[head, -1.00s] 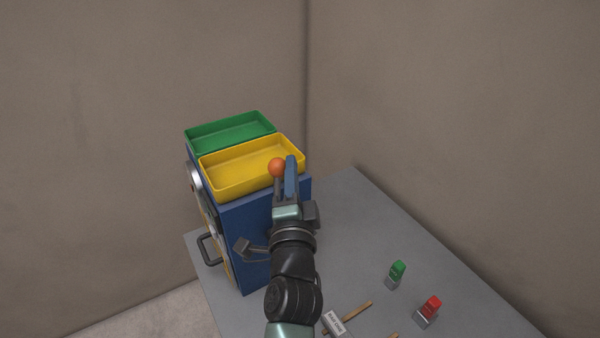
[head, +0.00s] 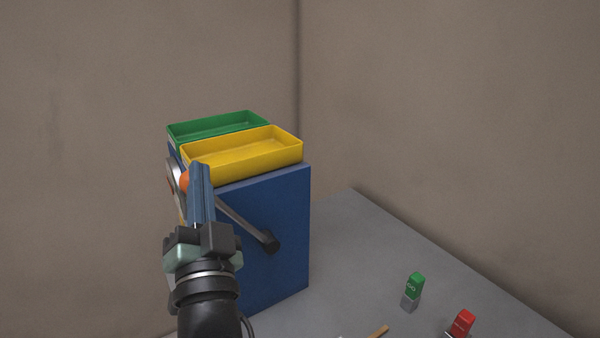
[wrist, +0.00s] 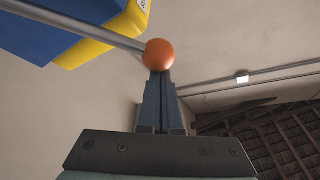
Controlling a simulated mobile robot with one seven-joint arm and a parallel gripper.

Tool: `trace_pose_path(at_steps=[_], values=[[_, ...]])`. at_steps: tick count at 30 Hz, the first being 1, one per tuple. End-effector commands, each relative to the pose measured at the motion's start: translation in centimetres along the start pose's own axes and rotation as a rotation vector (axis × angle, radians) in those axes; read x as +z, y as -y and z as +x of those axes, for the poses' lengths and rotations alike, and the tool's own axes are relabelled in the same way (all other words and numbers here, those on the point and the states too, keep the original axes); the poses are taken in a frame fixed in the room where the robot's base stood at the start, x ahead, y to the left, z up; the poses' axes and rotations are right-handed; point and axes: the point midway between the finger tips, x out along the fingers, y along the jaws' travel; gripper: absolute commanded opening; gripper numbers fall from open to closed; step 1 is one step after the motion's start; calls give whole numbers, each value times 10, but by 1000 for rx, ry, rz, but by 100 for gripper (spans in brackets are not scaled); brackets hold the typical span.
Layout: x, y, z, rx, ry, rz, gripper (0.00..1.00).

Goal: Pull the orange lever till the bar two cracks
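The orange ball knob (head: 185,181) tops the grey lever (head: 240,218) on the side of the blue machine (head: 285,205). The lever slants up and left from its dark pivot. My gripper (head: 201,166) has its fingers together, just right of the knob and partly covering it. In the wrist view the orange knob (wrist: 159,54) sits at the tips of the closed fingers (wrist: 160,80), not visibly between them. Whether they touch it I cannot tell for sure. I cannot make out a bar marked two; my arm hides part of the machine.
A yellow tray (head: 245,168) and a green tray (head: 180,134) sit on top of the machine. A green-topped block (head: 414,288) and a red-topped block (head: 462,323) stand on the grey table (head: 345,240). A wooden handle (head: 375,332) shows at the bottom edge. Walls stand behind.

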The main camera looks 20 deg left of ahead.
Motion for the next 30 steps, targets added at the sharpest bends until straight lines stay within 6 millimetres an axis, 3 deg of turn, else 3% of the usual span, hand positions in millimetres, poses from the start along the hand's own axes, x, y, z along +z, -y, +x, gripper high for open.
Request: trace_pose_path(at_steps=[1, 19, 30], values=[[16, -4, -8, -17, 5, -25, 0], [81, 11, -46, -207, 8, -356, 0], [111, 8, -62, -203, 13, -348, 0]])
